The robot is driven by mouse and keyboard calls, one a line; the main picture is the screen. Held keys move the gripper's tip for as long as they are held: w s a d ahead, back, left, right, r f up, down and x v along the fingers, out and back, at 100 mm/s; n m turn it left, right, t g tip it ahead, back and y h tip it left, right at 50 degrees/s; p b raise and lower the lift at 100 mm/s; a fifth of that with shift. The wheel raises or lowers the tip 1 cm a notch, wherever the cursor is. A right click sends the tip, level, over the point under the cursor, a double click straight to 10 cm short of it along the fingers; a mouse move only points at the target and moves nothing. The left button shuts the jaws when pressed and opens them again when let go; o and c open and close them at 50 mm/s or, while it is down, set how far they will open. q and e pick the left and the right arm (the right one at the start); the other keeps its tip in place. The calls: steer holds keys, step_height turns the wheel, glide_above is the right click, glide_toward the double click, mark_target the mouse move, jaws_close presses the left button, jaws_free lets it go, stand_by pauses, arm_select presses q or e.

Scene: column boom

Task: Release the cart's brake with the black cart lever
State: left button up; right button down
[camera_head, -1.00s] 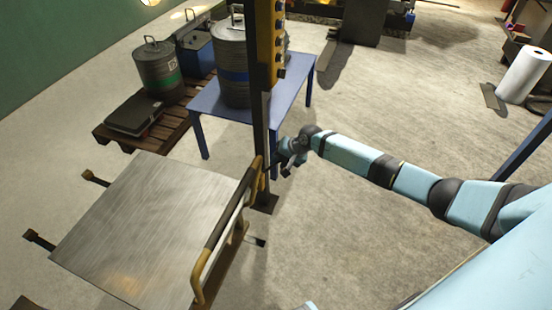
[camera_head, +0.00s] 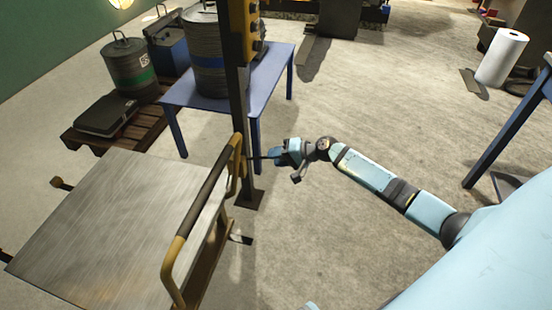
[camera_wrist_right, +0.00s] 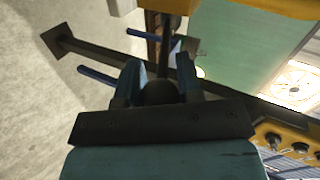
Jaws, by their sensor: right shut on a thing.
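The cart (camera_head: 110,225) has a flat metal deck and a yellow push handle with a dark grip (camera_head: 207,190) along its right side. The black cart lever (camera_head: 257,158) sticks out to the right near the handle's far end. My right gripper (camera_head: 275,155) is at the lever's outer end. In the right wrist view the gripper (camera_wrist_right: 160,88) is shut on the lever's dark rounded knob (camera_wrist_right: 160,92), and the shaft runs away from it. The brake itself cannot be made out. My left gripper is not in view.
A dark column (camera_head: 240,110) with a yellow control box (camera_head: 243,30) stands close behind the gripper. A blue table (camera_head: 262,82) carries a ribbed drum (camera_head: 207,60). A pallet (camera_head: 85,137) with cans is at the left. The floor right of the cart is mostly clear.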

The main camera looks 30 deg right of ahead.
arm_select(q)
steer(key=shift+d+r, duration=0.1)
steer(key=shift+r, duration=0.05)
arm_select(e)
steer(key=shift+f, duration=0.1)
steer(key=c, duration=0.8)
jaws_free()
steer(key=shift+s+d, duration=0.15)
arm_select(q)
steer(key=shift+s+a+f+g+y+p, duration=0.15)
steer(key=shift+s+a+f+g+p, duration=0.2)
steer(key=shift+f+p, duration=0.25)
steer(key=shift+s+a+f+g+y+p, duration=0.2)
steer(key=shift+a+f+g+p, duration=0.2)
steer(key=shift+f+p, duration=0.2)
arm_select(e)
steer(key=shift+v, duration=6.7)
